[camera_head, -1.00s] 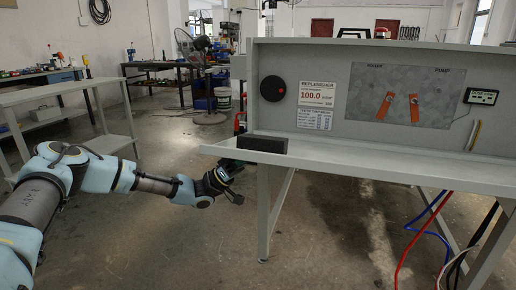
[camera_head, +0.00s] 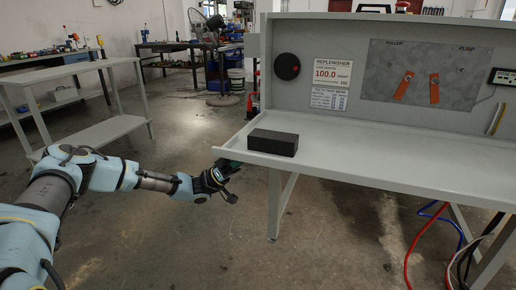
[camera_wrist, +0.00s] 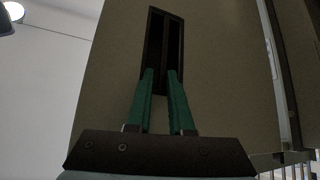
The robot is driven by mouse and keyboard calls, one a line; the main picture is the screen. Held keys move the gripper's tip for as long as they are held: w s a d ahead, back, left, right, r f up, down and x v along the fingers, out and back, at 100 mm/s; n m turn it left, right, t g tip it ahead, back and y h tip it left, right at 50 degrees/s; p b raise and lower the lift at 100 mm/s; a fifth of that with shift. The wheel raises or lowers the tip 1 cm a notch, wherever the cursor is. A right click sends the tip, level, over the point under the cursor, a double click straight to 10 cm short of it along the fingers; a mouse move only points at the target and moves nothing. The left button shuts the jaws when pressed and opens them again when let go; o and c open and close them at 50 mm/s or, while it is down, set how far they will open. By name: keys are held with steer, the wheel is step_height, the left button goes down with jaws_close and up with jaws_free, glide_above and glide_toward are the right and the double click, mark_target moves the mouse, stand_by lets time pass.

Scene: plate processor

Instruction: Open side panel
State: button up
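In the wrist view a flat beige panel (camera_wrist: 225,70) fills most of the picture, with a tall dark slot-like handle (camera_wrist: 166,22) on it. My gripper (camera_wrist: 161,72) has two green fingers, apart, with their tips overlapping the lower part of the handle in the picture. A gap shows between the fingers, and the dark handle shows through it. I cannot tell whether they touch it. In the head view my gripper (camera_head: 231,182) is at the left end of the grey workbench (camera_head: 370,160), just below its top edge. The bench's left side face is hidden in that view.
A black block (camera_head: 273,142) lies on the bench's left end. The back board carries a black knob (camera_head: 286,66), a label (camera_head: 331,74) and two orange levers (camera_head: 403,86). A grey table (camera_head: 85,75) stands at left. Red and blue hoses hang at lower right.

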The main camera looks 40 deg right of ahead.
steer(key=w+a, duration=0.2)
steer(key=shift+w+r+h, duration=0.3)
steer(key=shift+w+r, duration=0.1)
steer(key=shift+s+d+f, duration=0.2)
steer(key=shift+s+d, duration=0.2)
steer(key=shift+s, duration=0.1)
steer(key=shift+s+d+f, duration=0.2)
steer(key=shift+s+d, duration=0.2)
steer(key=shift+s, duration=0.1)
steer(key=y+b, duration=0.1)
steer(key=b, duration=0.9)
glide_toward(242, 147)
steer(key=shift+w+d+f, duration=0.2)
steer(key=shift+d+f, duration=0.55)
steer(key=shift+f, duration=0.3)
steer(key=shift+w+d+f, duration=0.15)
steer(key=shift+d+f, duration=0.65)
steer(key=shift+f, duration=0.25)
